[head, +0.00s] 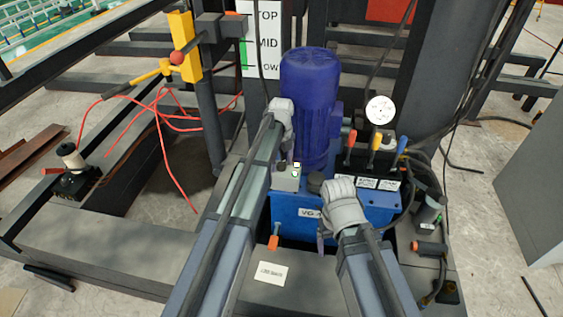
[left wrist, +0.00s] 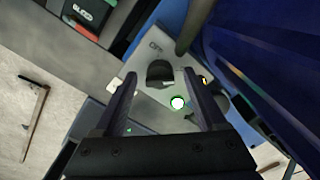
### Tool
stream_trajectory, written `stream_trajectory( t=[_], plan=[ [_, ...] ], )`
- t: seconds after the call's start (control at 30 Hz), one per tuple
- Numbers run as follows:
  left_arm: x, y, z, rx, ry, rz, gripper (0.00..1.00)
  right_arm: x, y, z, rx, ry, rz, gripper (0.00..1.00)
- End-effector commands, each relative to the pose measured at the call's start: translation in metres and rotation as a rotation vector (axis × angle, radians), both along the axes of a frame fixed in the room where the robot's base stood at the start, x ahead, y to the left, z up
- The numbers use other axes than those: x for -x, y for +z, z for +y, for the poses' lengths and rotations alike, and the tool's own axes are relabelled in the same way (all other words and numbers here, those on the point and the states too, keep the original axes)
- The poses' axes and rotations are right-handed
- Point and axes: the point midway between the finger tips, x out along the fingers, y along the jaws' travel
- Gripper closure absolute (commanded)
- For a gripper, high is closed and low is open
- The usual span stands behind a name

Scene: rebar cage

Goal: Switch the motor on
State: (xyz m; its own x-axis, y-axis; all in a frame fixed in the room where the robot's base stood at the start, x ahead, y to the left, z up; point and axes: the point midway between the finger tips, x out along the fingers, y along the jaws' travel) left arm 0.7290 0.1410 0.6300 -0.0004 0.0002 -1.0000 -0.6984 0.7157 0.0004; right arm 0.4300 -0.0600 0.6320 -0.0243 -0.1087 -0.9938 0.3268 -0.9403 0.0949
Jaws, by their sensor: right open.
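The blue motor (head: 308,95) stands upright on a blue tank (head: 295,222). A small grey switch box (head: 285,180) sits at its left foot, with a lit white-green button.
Right of the motor are red, yellow and blue levers (head: 375,143) and a round gauge (head: 380,110). A yellow bracket (head: 184,48) with red cables stands at the left. A TOP/MID/LOW sign (head: 265,40) is behind. A grey cabinet (head: 528,165) is at right.

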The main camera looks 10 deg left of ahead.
Motion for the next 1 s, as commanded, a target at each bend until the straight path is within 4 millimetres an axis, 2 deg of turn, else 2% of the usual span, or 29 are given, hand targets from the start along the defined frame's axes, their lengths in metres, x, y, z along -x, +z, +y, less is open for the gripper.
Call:
stream_trajectory(
  t=[0.27,0.47,1.0],
  plan=[
    [0.000,0.001,0.000,0.000,0.001,0.000,0.26,0.000,0.001,0.000,0.000,0.000,0.000,0.20],
    [0.000,0.011,0.000,0.000,0.001,0.000,0.26,0.000,0.011,0.000,0.000,0.000,0.000,0.20],
    [0.000,0.075,0.000,0.000,0.000,0.000,0.26,0.000,0.075,0.000,0.000,0.000,0.000,0.20]
  ],
)
